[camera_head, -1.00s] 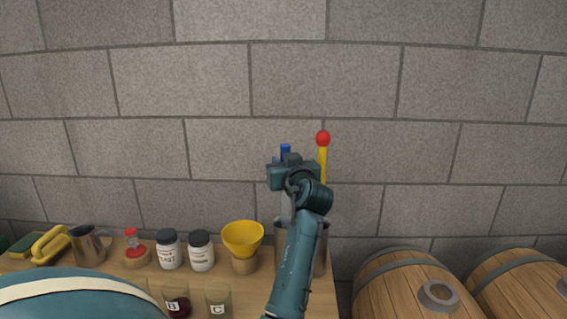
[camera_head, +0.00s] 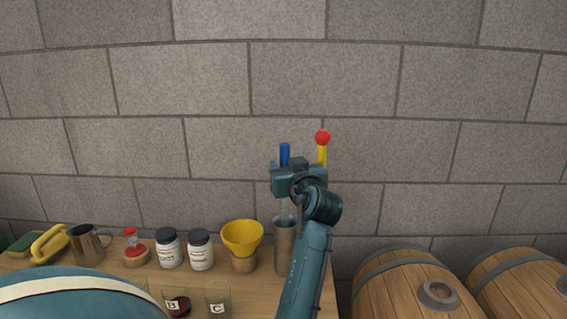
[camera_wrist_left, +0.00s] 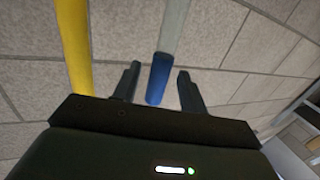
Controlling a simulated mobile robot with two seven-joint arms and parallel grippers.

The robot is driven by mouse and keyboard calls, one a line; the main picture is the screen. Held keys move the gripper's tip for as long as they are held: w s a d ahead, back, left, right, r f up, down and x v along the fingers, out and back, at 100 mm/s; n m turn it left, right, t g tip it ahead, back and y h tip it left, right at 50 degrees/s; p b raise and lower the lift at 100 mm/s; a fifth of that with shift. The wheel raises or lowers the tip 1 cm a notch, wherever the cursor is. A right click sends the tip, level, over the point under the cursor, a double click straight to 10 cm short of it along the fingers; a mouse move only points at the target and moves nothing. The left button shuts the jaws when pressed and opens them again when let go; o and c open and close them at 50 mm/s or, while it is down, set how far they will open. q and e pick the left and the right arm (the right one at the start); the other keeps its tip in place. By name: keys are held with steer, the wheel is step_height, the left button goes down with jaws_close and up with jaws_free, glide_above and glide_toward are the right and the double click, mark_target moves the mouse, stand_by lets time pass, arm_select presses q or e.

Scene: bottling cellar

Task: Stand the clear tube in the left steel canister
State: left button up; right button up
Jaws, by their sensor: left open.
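The clear tube (camera_head: 284,209) with a blue end (camera_head: 285,154) stands upright, its lower end inside the left steel canister (camera_head: 285,255). My left gripper (camera_head: 285,168) is open at the tube's upper part. In the left wrist view, the open fingers (camera_wrist_left: 160,72) are on either side of the blue end (camera_wrist_left: 157,80), with gaps visible. The clear length of the tube (camera_wrist_left: 174,25) runs away from it. A yellow rod with a red ball (camera_head: 322,138) stands to the right; its lower part and whatever holds it are hidden by my arm. My right gripper is out of view.
Left of the canister on the wooden bench are a yellow funnel (camera_head: 242,238), white jars (camera_head: 200,252), a red-topped item (camera_head: 133,245), a steel jug (camera_head: 86,246) and labelled glasses (camera_head: 217,300). Barrels (camera_head: 405,285) stand right. The yellow rod (camera_wrist_left: 73,45) is close beside the gripper.

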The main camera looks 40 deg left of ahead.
arm_select(q)
steer(key=v, duration=0.8)
steer(key=shift+b, duration=0.45)
